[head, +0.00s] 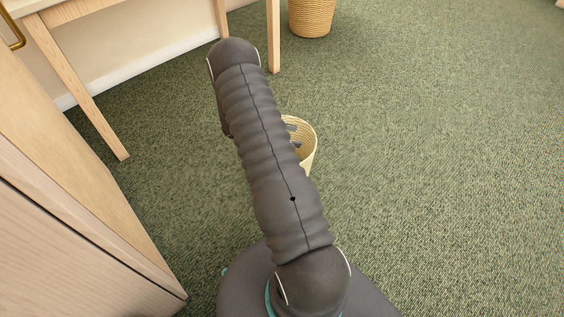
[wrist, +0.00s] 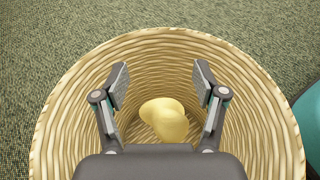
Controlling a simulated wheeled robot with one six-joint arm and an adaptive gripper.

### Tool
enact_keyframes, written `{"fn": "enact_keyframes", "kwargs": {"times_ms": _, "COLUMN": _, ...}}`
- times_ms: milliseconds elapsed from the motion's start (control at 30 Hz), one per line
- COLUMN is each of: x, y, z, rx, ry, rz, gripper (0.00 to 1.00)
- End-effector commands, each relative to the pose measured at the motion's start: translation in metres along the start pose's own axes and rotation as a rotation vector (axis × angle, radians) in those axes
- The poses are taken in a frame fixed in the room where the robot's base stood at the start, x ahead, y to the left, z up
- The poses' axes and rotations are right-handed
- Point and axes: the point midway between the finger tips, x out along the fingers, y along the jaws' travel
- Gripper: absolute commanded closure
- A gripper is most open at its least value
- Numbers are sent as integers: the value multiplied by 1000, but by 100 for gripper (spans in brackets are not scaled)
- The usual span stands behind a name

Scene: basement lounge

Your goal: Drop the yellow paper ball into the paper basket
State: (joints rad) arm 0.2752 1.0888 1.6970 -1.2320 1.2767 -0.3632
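The paper basket (wrist: 75,110) is a round woven straw-coloured basket that fills most of the wrist view. In the head view it stands on the floor (head: 308,150), partly hidden behind my arm. The yellow paper ball (wrist: 166,118) is inside the basket, low down and apart from my fingers; its lower edge is close to my gripper's body in the picture. My gripper (wrist: 161,82) is over the basket's mouth, its two fingers spread wide with nothing between the tips. The head view hides most of my gripper behind my arm.
A wooden table (head: 80,85) stands at the back left, and a wooden cabinet (head: 70,220) is close on the left. Another woven basket (head: 311,16) stands at the back. The green carpet (head: 450,150) on the right is clear.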

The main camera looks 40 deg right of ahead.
Motion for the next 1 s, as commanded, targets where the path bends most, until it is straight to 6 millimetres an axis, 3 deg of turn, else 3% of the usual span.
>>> {"fn": "enact_keyframes", "kwargs": {"times_ms": 467, "x": -7, "y": 1, "z": 0, "rx": 0, "ry": 0, "rz": 2, "gripper": 12}}
{"fn": "enact_keyframes", "kwargs": {"times_ms": 1000, "x": -100, "y": 1, "z": 0, "rx": 1, "ry": 1, "rz": 2, "gripper": 12}}
